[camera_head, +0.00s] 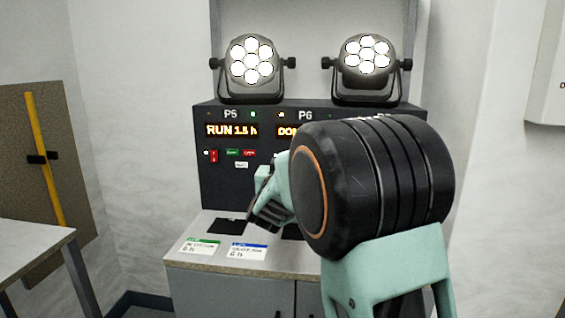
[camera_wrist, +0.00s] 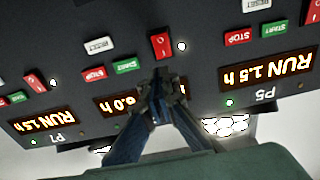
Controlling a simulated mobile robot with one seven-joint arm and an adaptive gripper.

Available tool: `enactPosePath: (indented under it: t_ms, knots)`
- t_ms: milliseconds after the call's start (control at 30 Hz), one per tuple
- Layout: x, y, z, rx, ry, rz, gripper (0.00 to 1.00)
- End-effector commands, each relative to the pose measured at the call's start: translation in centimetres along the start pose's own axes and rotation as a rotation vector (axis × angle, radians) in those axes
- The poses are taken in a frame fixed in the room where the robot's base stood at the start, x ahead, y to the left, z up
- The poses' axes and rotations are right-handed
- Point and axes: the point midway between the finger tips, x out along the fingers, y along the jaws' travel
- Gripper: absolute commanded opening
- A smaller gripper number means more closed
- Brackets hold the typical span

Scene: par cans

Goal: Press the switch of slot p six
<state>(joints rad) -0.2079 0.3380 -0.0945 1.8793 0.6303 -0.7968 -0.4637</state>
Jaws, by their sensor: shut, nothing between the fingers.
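The P6 slot label (camera_head: 305,115) shows on the dark panel in the head view, above an amber display partly hidden by my arm. The red P6 rocker switch (camera_wrist: 162,46) is beside a lit white dot. My gripper (camera_wrist: 158,75) is shut and empty, its tips just below this switch in the picture. I cannot tell whether they touch it. In the head view my gripper (camera_head: 266,205) is in front of the panel; the P6 switch is hidden there.
The P5 display (camera_head: 232,130) reads "RUN 1.5 h", with its own red switch (camera_head: 214,156) and small buttons below. P6 START (camera_wrist: 125,67) and STOP (camera_wrist: 92,73) buttons are close to my fingers. Two lit lamps (camera_head: 251,68) (camera_head: 367,60) stand on top. A counter (camera_head: 180,256) with cards lies below.

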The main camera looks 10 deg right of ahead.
Motion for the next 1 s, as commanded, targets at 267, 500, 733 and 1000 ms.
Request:
enactPosePath:
  t_ms: [267,500,733,1000]
  knots:
    - [-6.0,-0.1,-1.4,0.001,0.0,-0.003,0.0]
    - [-9.2,-0.1,-1.9,0.001,-0.001,-0.001,0.0]
    - [-9.8,0.0,-1.9,0.0,0.0,0.0,0.0]
    - [-9.7,0.1,-2.1,-0.006,-0.004,-0.001,0.0]
